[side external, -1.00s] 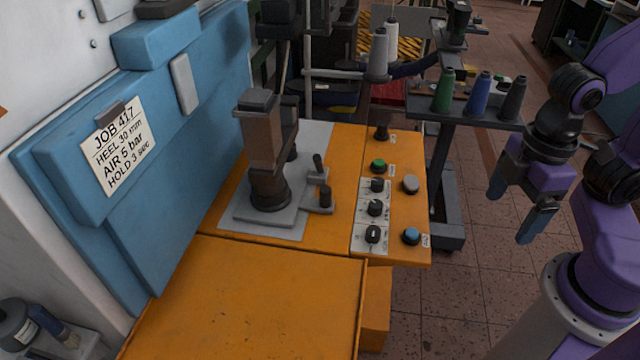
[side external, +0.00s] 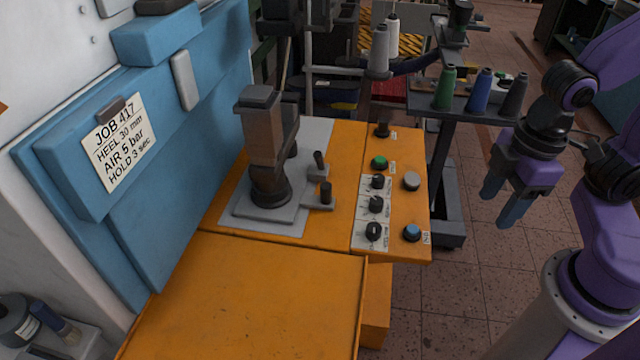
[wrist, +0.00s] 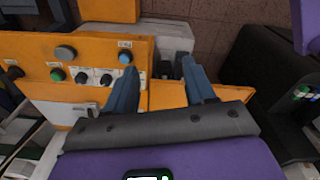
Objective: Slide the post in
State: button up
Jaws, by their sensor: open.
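A brown upright post (side external: 264,135) with a grey top and dark round foot stands on a grey plate (side external: 240,215) on the orange bench. Two short dark pegs, a rear one (side external: 319,160) and a front one (side external: 326,193), stand beside it on small grey brackets. I cannot tell for certain which piece is the task's post. My gripper (side external: 500,203) hangs open and empty to the right of the bench, well apart from the post. In the wrist view my gripper (wrist: 159,68) has its two blue-grey fingers spread with nothing between them.
A control panel (side external: 400,215) with several knobs and a green button (side external: 379,162) lies right of the post. A dark stand (side external: 460,115) holds thread cones behind my gripper. A blue machine wall (side external: 190,190) rises at left. The front orange surface (side external: 250,300) is clear.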

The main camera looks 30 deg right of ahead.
jog(key=w+a+f+m+t+y, duration=0.1)
jog(key=w+t, duration=0.1)
jog(key=w, duration=0.5)
jog(key=w+a+f+m+t+y, duration=0.1)
jog(key=w+a+t, duration=0.1)
jog(key=w, duration=0.5)
jog(key=m+t+y, duration=0.1)
jog(key=t+y, duration=0.1)
jog(key=y, duration=0.2)
send_near(327, 186)
jog(key=x, duration=1.2)
grip_shut()
